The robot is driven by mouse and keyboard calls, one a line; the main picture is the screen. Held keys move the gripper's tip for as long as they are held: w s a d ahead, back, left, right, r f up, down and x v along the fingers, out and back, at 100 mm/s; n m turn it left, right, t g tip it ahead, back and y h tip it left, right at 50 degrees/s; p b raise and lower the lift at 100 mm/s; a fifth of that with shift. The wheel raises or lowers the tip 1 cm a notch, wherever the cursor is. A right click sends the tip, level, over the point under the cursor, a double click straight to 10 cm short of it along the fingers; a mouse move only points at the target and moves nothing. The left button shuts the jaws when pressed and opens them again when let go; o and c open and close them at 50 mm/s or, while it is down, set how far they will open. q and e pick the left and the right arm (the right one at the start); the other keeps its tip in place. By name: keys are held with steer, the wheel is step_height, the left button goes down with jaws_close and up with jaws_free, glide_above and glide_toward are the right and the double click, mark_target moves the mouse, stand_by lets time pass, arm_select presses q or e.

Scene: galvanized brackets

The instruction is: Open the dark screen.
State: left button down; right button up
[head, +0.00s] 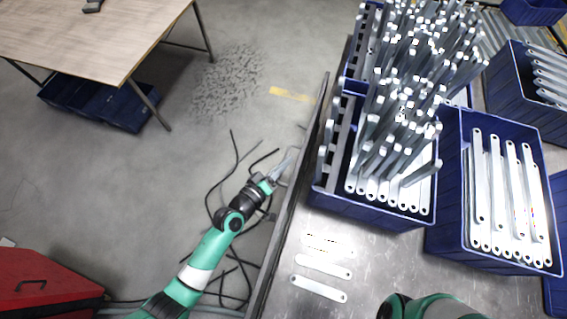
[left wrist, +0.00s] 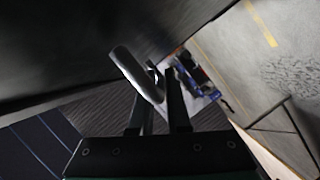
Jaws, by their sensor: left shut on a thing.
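The dark screen (head: 291,205) shows nearly edge-on in the head view, as a long thin strip along the left side of the metal table. In the left wrist view its dark face (left wrist: 60,45) fills the upper left. A pale curved handle (left wrist: 137,74) stands out from that face. My left gripper (head: 284,166) is at the screen's left side. Its two fingers (left wrist: 158,100) are shut on the handle in the left wrist view. The handle is too small to make out clearly in the head view. My right gripper is out of view; only part of that arm shows at bottom right.
Blue crates (head: 375,216) of galvanized brackets stand right of the screen. Loose brackets (head: 320,288) lie on the metal table. Black cables (head: 222,185) lie on the floor by my left arm. A wooden table (head: 85,35) and red cabinet (head: 40,285) stand left, with open floor between.

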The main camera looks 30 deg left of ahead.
arm_select(q)
step_height(320, 180, up, 6)
steer(key=p, duration=0.3)
steer(key=shift+f, duration=0.25)
steer(key=shift+w+r, duration=0.1)
steer(key=shift+r, duration=0.1)
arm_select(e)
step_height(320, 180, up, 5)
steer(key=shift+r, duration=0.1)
arm_select(q)
steer(key=c, duration=0.9)
jaws_free()
steer(key=shift+f, duration=0.1)
steer(key=shift+s+a+p, duration=0.1)
steer(key=shift+s+p, duration=0.25)
steer(key=shift+s, duration=0.05)
steer(key=v, duration=1.1)
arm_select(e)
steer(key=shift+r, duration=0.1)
